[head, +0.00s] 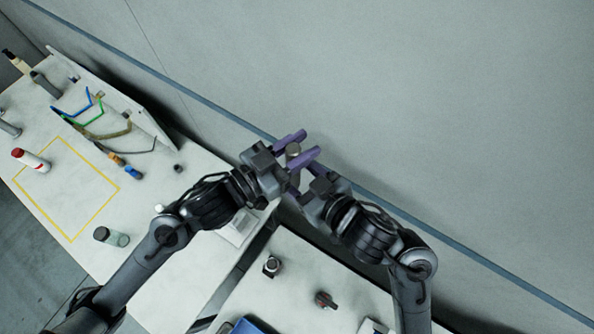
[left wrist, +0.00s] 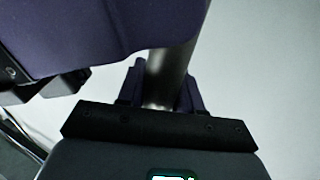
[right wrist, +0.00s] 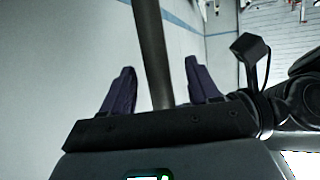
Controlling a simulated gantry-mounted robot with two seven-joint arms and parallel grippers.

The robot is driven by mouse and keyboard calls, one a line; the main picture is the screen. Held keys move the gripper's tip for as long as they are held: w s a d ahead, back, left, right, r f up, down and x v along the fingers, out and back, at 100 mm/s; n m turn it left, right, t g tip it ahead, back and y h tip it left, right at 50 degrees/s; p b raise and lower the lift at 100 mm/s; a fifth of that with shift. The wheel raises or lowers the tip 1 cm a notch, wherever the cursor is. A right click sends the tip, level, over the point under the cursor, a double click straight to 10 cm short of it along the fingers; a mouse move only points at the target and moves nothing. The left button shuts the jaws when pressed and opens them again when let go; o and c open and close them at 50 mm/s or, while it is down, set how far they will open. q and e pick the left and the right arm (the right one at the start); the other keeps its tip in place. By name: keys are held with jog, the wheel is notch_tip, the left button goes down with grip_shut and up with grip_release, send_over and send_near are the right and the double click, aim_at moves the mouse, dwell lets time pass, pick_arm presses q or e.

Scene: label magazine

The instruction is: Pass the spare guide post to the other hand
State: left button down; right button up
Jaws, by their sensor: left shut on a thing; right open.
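The spare guide post (head: 293,150) is a grey cylinder held up in the air, clear of the tables. My left gripper (head: 309,142) is shut on it, with purple fingers on either side. In the left wrist view the post (left wrist: 168,72) stands between the fingers, partly hidden by a large purple part close to the camera. My right gripper (head: 296,180) is close below the left one. In the right wrist view the post (right wrist: 152,50) runs between its open fingers (right wrist: 162,75), with gaps on both sides. The post's lower end is hidden in the head view.
A second table (head: 300,280) holds small parts. The grey wall (head: 430,130) is behind the grippers.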

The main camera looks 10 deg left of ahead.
jog(key=shift+w+a+f, duration=0.3)
jog(key=shift+w+a, duration=0.1)
jog(key=shift+a, duration=0.15)
grip_shut()
pick_arm(q)
jog(key=c, duration=0.7)
grip_release()
jog(key=shift+o, duration=0.2)
jog(key=shift+r, duration=0.1)
